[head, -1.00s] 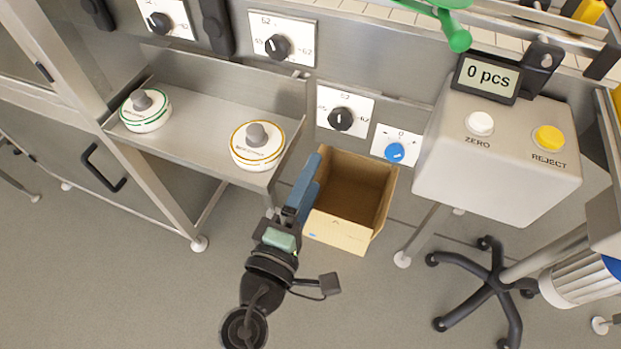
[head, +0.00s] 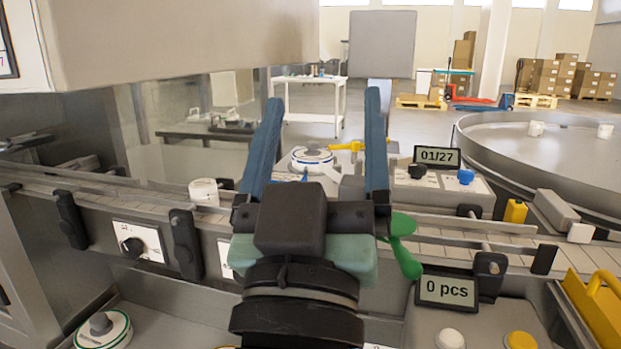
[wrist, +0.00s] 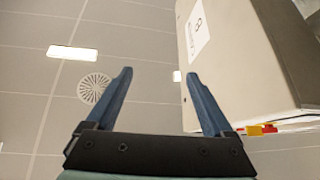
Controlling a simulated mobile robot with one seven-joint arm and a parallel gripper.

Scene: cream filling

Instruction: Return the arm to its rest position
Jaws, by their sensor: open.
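My gripper (head: 320,140) is raised in the middle of the head view, above the conveyor line, with its two blue fingers pointing up. The fingers stand wide apart and nothing is between them. In the wrist view my gripper (wrist: 158,95) is also open and empty, facing the ceiling. My arm below it hides part of the conveyor and the panel.
A large machine housing (head: 190,40) hangs at upper left; it shows at right in the wrist view (wrist: 245,55). A white jar (head: 204,192) stands on the conveyor (head: 450,238). A green lever (head: 403,240) is right of my wrist. A round table (head: 560,160) is at right.

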